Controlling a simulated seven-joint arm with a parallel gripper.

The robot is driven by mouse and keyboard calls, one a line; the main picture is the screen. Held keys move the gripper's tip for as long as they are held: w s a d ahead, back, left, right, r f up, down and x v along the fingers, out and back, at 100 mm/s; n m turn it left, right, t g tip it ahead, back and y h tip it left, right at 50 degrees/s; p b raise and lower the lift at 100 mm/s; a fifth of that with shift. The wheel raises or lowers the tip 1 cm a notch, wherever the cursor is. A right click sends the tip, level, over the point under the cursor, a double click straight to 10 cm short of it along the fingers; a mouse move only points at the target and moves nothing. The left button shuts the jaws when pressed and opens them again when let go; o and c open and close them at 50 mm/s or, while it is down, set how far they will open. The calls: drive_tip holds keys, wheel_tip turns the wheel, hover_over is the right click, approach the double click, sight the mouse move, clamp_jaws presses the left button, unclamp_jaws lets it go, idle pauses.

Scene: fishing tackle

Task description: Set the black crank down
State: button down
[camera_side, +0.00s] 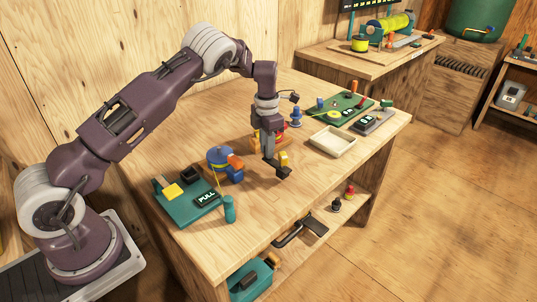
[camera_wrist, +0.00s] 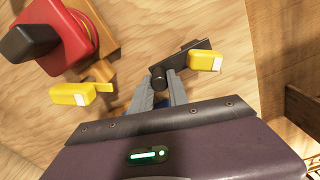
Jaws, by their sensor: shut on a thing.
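The black crank (camera_side: 281,171) has a flat black arm and a yellow knob. My gripper (camera_side: 268,158) points down and is shut on the crank's round end, over the bench near its front edge. In the wrist view the crank (camera_wrist: 196,47) extends up and right from my fingertips (camera_wrist: 164,84), its yellow knob at the right. I cannot tell whether the crank touches the bench top.
A red reel (camera_wrist: 72,52) with a black knob and a second yellow knob (camera_wrist: 72,94) are at left in the wrist view. Bare wood (camera_side: 300,195) lies around the crank.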

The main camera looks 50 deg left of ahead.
drive_tip(key=shift+f, duration=0.9)
drive_tip(key=shift+f, duration=0.15)
drive_tip(key=c, duration=1.3)
unclamp_jaws()
